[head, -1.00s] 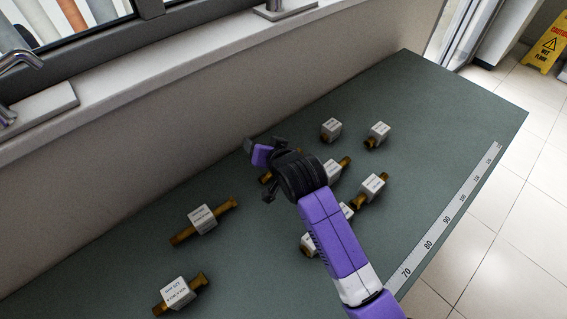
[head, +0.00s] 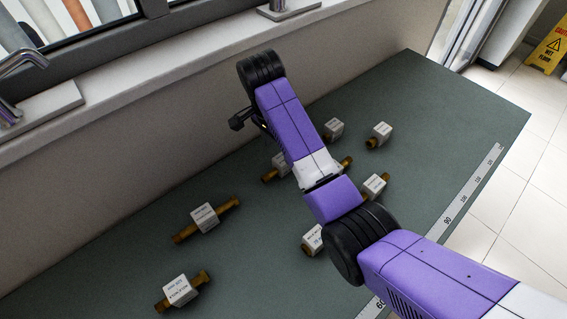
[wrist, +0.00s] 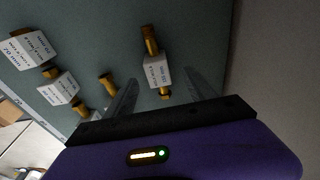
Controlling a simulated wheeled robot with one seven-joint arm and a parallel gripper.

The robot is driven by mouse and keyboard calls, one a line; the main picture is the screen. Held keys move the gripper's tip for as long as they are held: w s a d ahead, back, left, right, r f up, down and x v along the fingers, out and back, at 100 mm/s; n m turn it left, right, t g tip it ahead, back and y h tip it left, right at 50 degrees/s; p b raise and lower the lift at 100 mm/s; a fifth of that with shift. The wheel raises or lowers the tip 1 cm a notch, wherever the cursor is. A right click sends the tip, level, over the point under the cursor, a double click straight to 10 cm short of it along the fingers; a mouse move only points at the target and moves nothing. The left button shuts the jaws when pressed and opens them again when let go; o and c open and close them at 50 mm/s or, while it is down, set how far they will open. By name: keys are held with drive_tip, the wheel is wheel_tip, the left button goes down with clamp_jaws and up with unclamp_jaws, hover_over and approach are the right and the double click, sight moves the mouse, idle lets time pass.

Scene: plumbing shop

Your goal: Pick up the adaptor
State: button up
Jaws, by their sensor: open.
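Several brass fittings with white labelled blocks lie on the green bench; the label print is too small to tell which is the adaptor. In the wrist view, one fitting (wrist: 157,72) lies below and ahead, in the gap between the fingers of my gripper (wrist: 166,92), apart from them. My gripper is open and empty. In the head view my arm mostly hides the gripper; a dark part of it (head: 240,122) shows left of the arm. A partly covered fitting (head: 279,166) lies near it, below the arm.
Two longer fittings lie at the left, a farther one (head: 205,217) and a nearer one (head: 181,291). Others lie right of my arm, including one (head: 379,134) at the far right. A measuring strip (head: 474,190) runs along the bench edge (head: 430,100). The wall stands behind.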

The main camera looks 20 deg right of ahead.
sight(283, 164)
drive_tip(key=f, duration=0.2)
drive_tip(key=d+f+p, duration=0.1)
drive_tip(key=f, duration=0.2)
drive_tip(key=shift+s+d, duration=0.1)
drive_tip(key=shift+d, duration=0.1)
drive_tip(key=shift+f, duration=0.55)
clamp_jaws()
